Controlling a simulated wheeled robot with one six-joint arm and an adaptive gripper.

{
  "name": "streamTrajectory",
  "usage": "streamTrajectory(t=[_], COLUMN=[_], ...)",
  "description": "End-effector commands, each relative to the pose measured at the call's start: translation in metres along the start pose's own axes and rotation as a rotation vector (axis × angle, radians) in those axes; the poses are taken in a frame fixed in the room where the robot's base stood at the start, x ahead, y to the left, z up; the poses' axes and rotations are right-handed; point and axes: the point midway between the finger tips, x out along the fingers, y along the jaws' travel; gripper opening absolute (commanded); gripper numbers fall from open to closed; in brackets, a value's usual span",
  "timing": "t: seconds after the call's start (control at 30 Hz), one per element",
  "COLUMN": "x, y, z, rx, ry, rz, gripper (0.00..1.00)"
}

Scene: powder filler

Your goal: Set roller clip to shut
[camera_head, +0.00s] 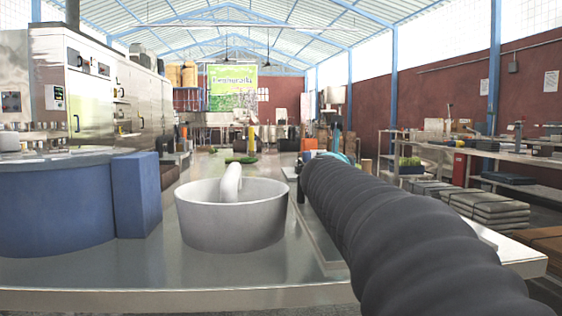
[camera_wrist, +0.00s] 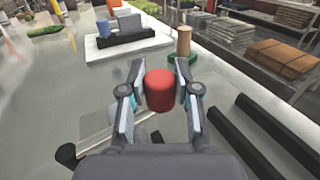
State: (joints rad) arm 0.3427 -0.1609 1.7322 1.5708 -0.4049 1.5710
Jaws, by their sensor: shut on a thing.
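My gripper (camera_wrist: 159,70) shows in the wrist view, its two fingers closed against the sides of a red cylinder (camera_wrist: 159,92). The red cylinder has a rounded top and stands out between the finger pads; its lower part is hidden by the gripper. I cannot tell whether it is part of the roller clip, and I cannot make out the clip's own state. In the head view the gripper and red cylinder are hidden behind my dark ribbed arm.
A wooden post on a green base (camera_wrist: 183,44) stands just beyond the right finger. A white board (camera_wrist: 104,53) carries a dark block (camera_wrist: 125,36). Dark bars (camera_wrist: 276,133) lie at right. In the head view, a white round basin (camera_head: 230,222) and blue drum (camera_head: 55,205) stand on the metal table.

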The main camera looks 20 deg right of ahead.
Motion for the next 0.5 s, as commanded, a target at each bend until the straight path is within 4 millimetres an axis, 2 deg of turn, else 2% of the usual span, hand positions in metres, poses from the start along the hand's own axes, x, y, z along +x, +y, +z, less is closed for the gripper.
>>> streamTrajectory(t=[0.5], x=[-0.0023], y=[-0.0059], z=[0.0012], rx=[0.000], ry=[-0.002], rz=[-0.047], gripper=[0.00])
